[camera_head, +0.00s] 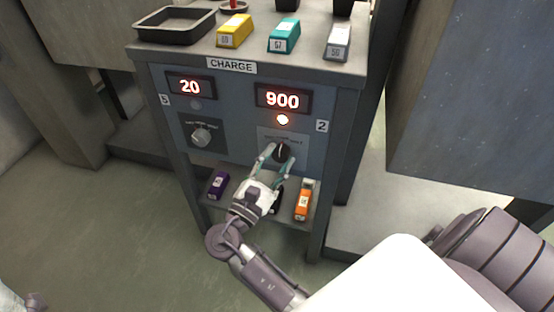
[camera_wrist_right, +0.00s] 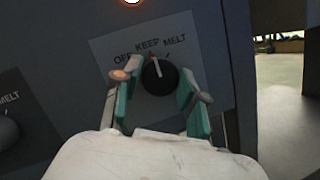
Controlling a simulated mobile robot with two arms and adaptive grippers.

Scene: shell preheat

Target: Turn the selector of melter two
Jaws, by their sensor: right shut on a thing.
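Melter two is the right half of the panel, marked 2 (camera_head: 321,126). Its display (camera_head: 282,98) reads 900 and the round lamp below it (camera_head: 283,120) glows orange. Its selector (camera_head: 282,152) is a dark round knob on a grey plate; in the right wrist view the selector (camera_wrist_right: 159,77) has its white line pointing up, about at KEEP, between OFF and MELT. My right gripper (camera_head: 277,160) is shut on the selector, its teal fingers on either side. My left gripper's fingers are not in view.
A black tray (camera_head: 176,24) and yellow (camera_head: 235,31), teal (camera_head: 284,36) and grey (camera_head: 338,42) blocks stand on top. Purple (camera_head: 218,186) and orange (camera_head: 304,201) blocks lie on the lower shelf.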

